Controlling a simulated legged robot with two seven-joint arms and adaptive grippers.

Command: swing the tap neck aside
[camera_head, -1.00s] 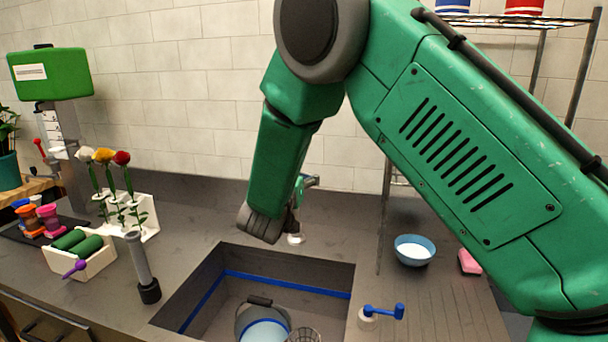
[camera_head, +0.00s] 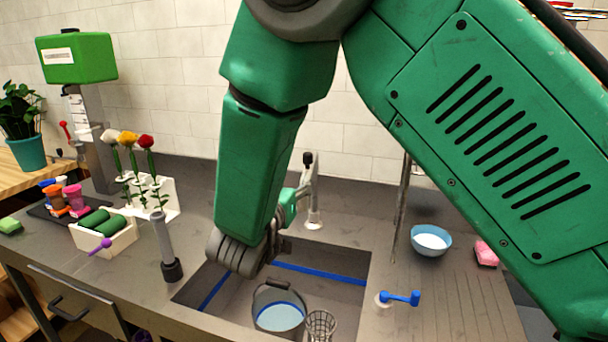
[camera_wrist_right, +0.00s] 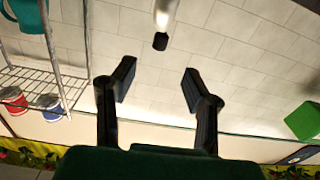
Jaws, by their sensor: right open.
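The tap (camera_head: 314,206) stands at the back edge of the sink, a pale metal post with a dark tip on top. Its lower neck is partly hidden by my right arm. In the right wrist view, a pale metal tap part with a black end (camera_wrist_right: 161,40) points down from the top edge. My right gripper (camera_wrist_right: 158,72) is open and empty. The black end lies beyond its fingertips, between them in the picture; no contact shows. In the head view my right wrist hangs over the sink's back left, and its fingers are mostly hidden. My left gripper is out of view.
The sink (camera_head: 350,300) holds a bucket (camera_head: 280,318) and a wire basket (camera_head: 320,325). A blue-handled lever (camera_head: 402,298) and a blue bowl (camera_head: 431,241) stand right of it. A grey cylinder (camera_head: 163,250) and flower rack (camera_head: 160,197) stand left.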

